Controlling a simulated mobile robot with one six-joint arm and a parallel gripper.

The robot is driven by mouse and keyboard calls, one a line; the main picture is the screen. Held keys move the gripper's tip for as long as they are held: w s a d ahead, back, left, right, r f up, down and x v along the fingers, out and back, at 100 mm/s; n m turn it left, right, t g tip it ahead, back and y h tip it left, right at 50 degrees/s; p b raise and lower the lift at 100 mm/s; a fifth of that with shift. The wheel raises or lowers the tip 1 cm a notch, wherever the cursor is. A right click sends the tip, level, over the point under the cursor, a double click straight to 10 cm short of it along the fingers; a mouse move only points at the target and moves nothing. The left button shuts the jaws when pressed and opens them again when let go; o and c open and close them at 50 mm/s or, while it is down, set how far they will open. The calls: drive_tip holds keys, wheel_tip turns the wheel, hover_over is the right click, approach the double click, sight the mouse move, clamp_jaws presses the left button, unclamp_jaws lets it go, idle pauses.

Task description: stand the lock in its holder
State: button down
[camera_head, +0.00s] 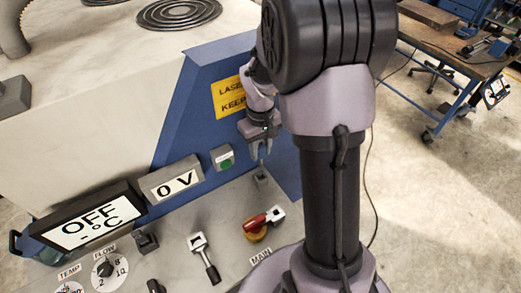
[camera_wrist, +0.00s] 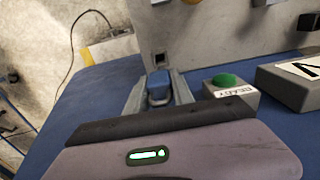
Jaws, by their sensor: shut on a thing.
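The lock (camera_wrist: 158,88) is a small blue-grey block between the two fingers of my gripper (camera_wrist: 159,97) in the wrist view. My gripper is shut on it. A small dark square holder (camera_head: 262,178) stands on the panel just below my fingertips. In the wrist view the holder (camera_wrist: 160,61) shows just beyond the lock, apart from it in the picture. The height gap between them is hard to judge.
A green button box (camera_head: 222,157) stands left of my gripper, near the 0 V display (camera_head: 172,180). A red and yellow main switch (camera_head: 258,228) and a grey lever (camera_head: 205,258) are nearer on the panel. A blue wall (camera_head: 195,115) rises behind. My arm hides the panel's right side.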

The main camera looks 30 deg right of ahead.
sight(260, 164)
drive_tip(key=shift+f+b, duration=2.15)
drive_tip(key=shift+f, duration=0.75)
drive_tip(key=shift+f+b, duration=1.85)
drive_tip(key=shift+f, duration=0.65)
drive_tip(key=c, duration=1)
unclamp_jaws()
drive_tip(key=shift+r, duration=0.1)
wheel_tip(260, 164, up, 17)
drive_tip(key=p, duration=0.6)
drive_tip(key=shift+r, duration=0.2)
